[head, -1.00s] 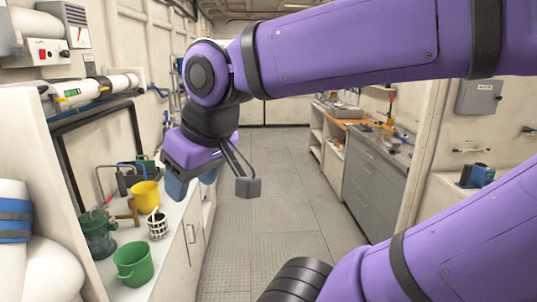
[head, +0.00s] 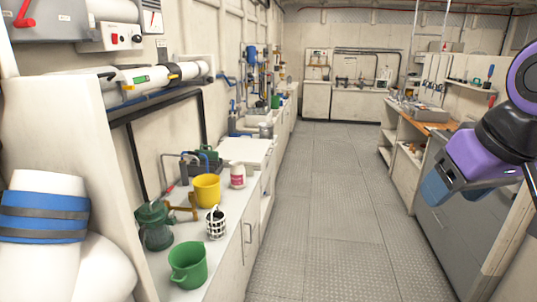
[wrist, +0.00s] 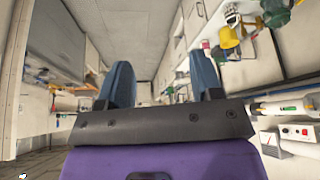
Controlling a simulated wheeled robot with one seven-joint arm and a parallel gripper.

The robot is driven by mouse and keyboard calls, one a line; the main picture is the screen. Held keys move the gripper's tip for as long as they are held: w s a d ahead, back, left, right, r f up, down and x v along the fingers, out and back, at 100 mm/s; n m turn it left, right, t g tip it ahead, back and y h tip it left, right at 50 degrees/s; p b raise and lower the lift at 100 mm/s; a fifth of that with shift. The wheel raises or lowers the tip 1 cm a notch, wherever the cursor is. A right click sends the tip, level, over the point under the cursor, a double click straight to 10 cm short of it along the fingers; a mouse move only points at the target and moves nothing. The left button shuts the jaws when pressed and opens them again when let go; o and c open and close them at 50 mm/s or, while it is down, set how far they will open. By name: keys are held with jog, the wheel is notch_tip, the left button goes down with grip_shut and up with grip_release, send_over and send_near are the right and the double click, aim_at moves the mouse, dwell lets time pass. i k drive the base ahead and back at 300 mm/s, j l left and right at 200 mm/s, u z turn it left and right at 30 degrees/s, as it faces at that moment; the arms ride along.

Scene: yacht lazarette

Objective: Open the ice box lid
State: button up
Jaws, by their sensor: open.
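A pale, flat white panel (head: 246,150) lies level on the left-hand counter, beyond the yellow bucket in the head view. It looks like a closed lid, but I cannot tell for sure that it is the ice box lid. My gripper (head: 436,190) is at the right side of the head view, well to the right of that panel and apart from it. Its blue fingers also show in the wrist view (wrist: 162,78), spread apart with nothing between them.
Grey drawers (head: 440,220) line the right. The floor aisle (head: 315,200) between is clear.

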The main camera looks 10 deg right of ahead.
aim_at(253, 152)
jog(key=i+l, duration=0.15)
jog(key=i, duration=0.35)
jog(key=i+l, duration=0.2)
jog(key=i, duration=0.25)
jog(key=i+l, duration=0.2)
jog(key=i, duration=0.3)
jog(key=i+l, duration=0.15)
jog(key=i, duration=0.35)
jog(key=i+l, duration=0.15)
jog(key=i, duration=0.3)
jog(key=i+l, duration=0.2)
jog(key=i, duration=0.3)
jog(key=i+l, duration=0.15)
jog(key=i, duration=0.3)
jog(key=i+l, duration=0.2)
jog(key=i, duration=0.3)
jog(key=u, duration=0.05)
